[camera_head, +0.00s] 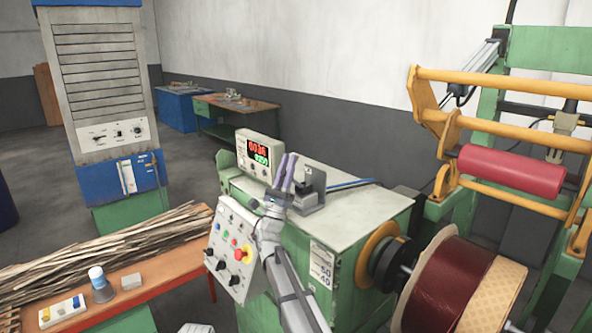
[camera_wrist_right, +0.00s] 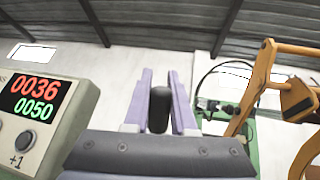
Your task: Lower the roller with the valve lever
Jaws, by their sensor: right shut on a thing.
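The red roller (camera_head: 512,172) sits in an orange swing frame (camera_head: 500,128) at the right, above and behind the dark red coil (camera_head: 440,290). The valve (camera_head: 311,192) is a small grey block on top of the green machine cabinet. My right gripper (camera_head: 286,160) is at the left side of the valve, fingers pointing up. In the right wrist view its two lilac fingers are shut on the black valve lever (camera_wrist_right: 159,110), which stands upright between them. In the head view the fingers hide the lever. My left gripper is out of view.
A counter display (camera_head: 258,152) stands close to the left of the gripper. A control panel with knobs and buttons (camera_head: 229,248) hangs on the cabinet front, near my right forearm. A bench with wood strips (camera_head: 100,250) is at the left. The cabinet top (camera_head: 360,205) is clear right of the valve.

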